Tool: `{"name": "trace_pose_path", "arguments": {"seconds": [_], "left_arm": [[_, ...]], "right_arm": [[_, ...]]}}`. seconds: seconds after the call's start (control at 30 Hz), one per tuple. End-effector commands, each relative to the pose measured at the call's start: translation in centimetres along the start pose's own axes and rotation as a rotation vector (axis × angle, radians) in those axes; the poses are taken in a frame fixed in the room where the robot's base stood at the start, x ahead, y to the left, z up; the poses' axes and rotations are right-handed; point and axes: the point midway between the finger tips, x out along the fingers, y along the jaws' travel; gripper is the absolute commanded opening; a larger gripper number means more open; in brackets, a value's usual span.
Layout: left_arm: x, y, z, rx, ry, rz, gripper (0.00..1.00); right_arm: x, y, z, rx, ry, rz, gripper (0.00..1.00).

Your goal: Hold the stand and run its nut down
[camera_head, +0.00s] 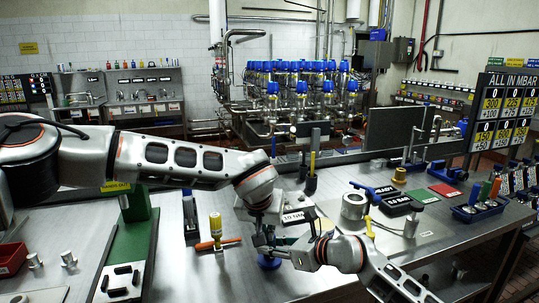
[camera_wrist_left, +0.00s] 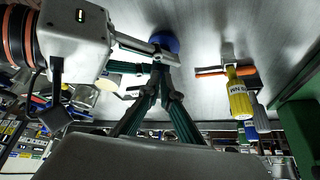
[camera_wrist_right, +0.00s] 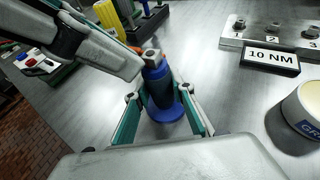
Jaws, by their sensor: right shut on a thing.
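The blue stand (camera_wrist_right: 163,95) stands upright on the bench, with a metal nut (camera_wrist_right: 151,58) at its top.
A yellow-bodied tool with an orange handle (camera_head: 216,230) stands left of the stand. A green panel (camera_head: 128,262) lies at left.

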Motion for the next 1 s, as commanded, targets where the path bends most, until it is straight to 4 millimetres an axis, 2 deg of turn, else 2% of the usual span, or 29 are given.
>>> {"name": "trace_pose_path", "arguments": {"seconds": [0.1,0.27,0.73,1.0], "left_arm": [[0.0,0.3,0.6,0.005,-0.007,0.004,0.00],[-0.7,0.2,0.1,0.001,-0.005,0.002,0.00],[-5.1,0.1,-2.4,0.000,-0.002,0.000,0.00],[-5.4,0.1,-2.4,0.000,-0.005,0.000,0.00]], "right_arm": [[0.2,0.5,0.1,0.004,-0.002,0.008,0.00],[0.1,0.3,0.1,0.004,-0.001,0.005,0.00],[0.0,0.0,0.0,0.003,0.000,0.000,0.00],[0.0,0.0,0.0,0.003,0.000,0.000,0.00]]}}
